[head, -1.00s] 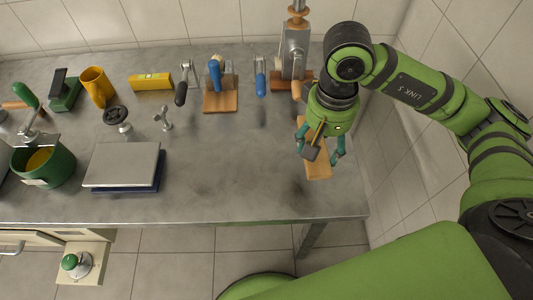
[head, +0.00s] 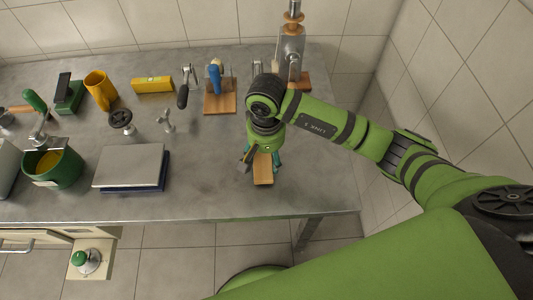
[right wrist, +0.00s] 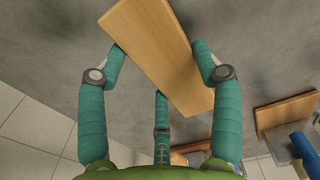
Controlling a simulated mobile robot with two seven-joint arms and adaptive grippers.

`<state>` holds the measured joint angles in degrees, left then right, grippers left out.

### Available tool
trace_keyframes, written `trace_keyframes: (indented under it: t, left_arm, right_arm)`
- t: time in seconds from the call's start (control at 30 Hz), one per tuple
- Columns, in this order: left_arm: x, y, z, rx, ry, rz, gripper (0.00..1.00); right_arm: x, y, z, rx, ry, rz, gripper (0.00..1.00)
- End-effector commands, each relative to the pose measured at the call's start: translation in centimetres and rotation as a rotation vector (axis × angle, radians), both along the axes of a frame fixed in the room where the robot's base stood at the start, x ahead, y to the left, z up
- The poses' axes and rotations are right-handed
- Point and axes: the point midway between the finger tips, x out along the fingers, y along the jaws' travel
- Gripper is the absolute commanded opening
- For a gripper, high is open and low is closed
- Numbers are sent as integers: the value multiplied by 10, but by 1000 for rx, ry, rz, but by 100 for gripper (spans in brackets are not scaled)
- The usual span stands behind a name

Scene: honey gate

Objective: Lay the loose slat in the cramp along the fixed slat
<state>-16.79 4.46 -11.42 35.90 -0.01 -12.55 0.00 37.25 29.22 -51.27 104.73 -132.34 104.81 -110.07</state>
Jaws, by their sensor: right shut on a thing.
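The loose slat (head: 263,174) is a flat light-wood piece held by my right gripper (head: 262,157) over the front right part of the bench. In the right wrist view the slat (right wrist: 158,45) lies between the green fingers of the gripper (right wrist: 160,75), which are shut on it. Its upper end runs out of that view. A wooden base with a blue-handled clamp (head: 215,75) stands at the back of the bench, apart from the slat; I cannot tell if it is the cramp. I cannot make out the fixed slat. My left gripper is not in view.
A scale with a grey plate (head: 128,165) and a green pot (head: 65,170) stand to the left. The bench (head: 215,185) between scale and gripper is clear.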

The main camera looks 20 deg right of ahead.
Motion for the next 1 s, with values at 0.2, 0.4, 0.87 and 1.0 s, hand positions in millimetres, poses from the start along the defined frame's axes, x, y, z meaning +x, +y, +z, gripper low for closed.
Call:
trace_keyframes:
  t: [0.2, 0.4, 0.87, 1.0]
  left_arm:
    - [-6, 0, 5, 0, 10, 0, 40]
    - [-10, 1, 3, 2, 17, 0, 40]
    - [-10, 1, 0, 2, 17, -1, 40]
    - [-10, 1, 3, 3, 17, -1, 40]
  right_arm:
    - [1, 0, -13, 1, -3, 0, 32]
    - [1, 0, -14, 1, -3, 0, 32]
    - [0, 0, -16, 1, -2, 0, 89]
    - [0, 0, -14, 2, -2, 0, 89]
